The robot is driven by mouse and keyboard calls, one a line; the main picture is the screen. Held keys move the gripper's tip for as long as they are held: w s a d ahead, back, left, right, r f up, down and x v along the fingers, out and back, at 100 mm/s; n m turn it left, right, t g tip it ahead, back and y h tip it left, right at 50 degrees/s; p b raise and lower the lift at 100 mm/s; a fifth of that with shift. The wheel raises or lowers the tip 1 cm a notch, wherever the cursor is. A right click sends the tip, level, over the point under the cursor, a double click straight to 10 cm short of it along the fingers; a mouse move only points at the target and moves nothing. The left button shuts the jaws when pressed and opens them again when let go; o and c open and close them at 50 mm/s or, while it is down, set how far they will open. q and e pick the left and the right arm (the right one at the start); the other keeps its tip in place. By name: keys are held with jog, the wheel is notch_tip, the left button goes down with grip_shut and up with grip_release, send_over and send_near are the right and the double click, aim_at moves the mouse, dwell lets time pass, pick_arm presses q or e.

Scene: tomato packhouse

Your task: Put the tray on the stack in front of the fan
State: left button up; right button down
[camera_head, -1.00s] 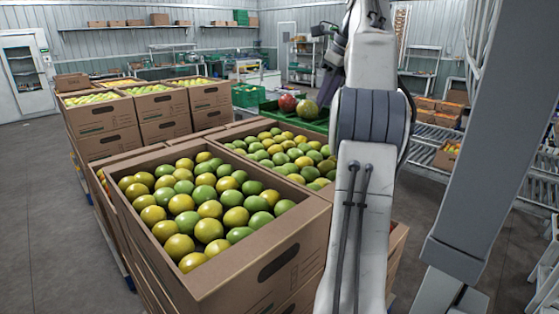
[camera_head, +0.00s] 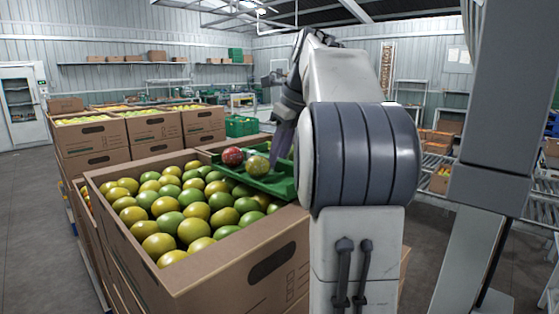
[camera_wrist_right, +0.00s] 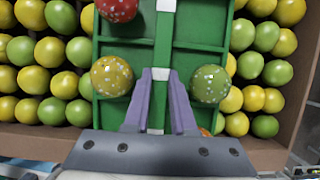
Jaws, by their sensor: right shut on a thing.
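A green tray (camera_head: 283,187) with compartments shows in the head view, above the right part of the fruit boxes. It holds a red speckled fruit (camera_head: 232,156) and a yellow-green one (camera_head: 258,166). My right gripper (camera_wrist_right: 161,88) is shut on the tray's central divider in the right wrist view, where another green fruit (camera_wrist_right: 210,84) shows. In the head view my right arm hides part of the tray and most of the gripper. My left gripper is not in view. I cannot make out a fan, nor which stack stands in front of it.
A large open cardboard box (camera_head: 205,280) full of green and yellow fruit stands close in front. More stacked boxes (camera_head: 155,130) stand behind it at left. A green crate (camera_head: 240,126) is further back. A grey post (camera_head: 510,110) rises at right. Open floor lies at far left.

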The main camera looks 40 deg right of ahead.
jog(key=c, duration=0.7)
grip_release()
jog(key=shift+f, duration=0.1)
jog(key=shift+c, duration=0.2)
jog(key=p+v, duration=0.4)
jog(key=v, duration=0.8)
